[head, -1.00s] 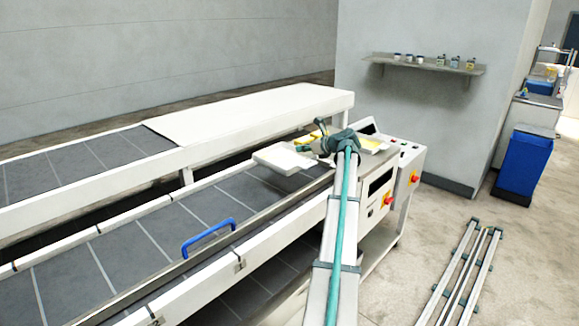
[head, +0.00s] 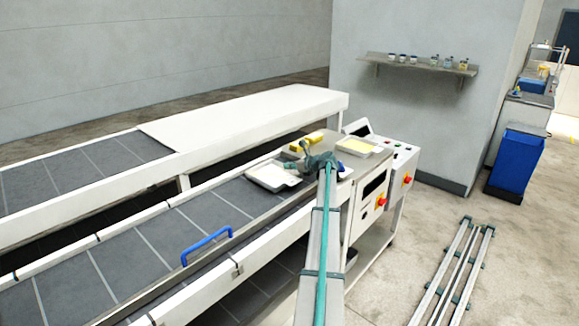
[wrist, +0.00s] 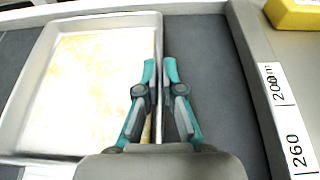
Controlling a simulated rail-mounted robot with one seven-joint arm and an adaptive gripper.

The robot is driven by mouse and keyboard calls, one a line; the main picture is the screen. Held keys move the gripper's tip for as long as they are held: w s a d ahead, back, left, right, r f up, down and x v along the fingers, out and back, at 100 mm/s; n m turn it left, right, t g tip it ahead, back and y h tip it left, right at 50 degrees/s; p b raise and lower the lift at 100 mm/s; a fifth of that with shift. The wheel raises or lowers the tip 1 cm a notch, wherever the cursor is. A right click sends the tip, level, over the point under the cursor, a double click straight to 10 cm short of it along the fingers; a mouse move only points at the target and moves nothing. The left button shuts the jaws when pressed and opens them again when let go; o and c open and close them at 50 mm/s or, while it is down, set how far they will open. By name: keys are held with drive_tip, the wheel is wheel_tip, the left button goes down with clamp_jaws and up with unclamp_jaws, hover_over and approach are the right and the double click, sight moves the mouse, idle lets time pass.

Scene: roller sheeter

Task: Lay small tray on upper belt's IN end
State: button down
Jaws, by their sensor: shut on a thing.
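The small tray (head: 266,184) is a shallow white tray at the far right end of the upper belt (head: 213,212). It lies nearly level, on or just above the dark belt surface; I cannot tell whether it touches. My gripper (head: 304,160) is at its right side. In the wrist view the tray (wrist: 85,95) fills the left, its floor pale with yellowish stains. There my gripper (wrist: 160,72) is shut on the tray's right wall, with one finger on each side of it. The arm hides part of the machine behind it in the head view.
Another light tray with yellow contents (head: 357,146) sits on the machine's end. A yellow block (head: 306,141) lies behind my gripper and shows in the wrist view (wrist: 295,12). A blue handle (head: 206,243) stands on the near side. A ruler strip (wrist: 283,115) marks the belt's right edge.

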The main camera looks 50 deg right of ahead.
drive_tip(key=shift+f, duration=0.35)
drive_tip(key=shift+f, duration=0.1)
drive_tip(key=c, duration=1.3)
unclamp_jaws()
drive_tip(key=b+v, duration=0.3)
drive_tip(key=v, duration=0.9)
drive_tip(key=shift+s, duration=0.1)
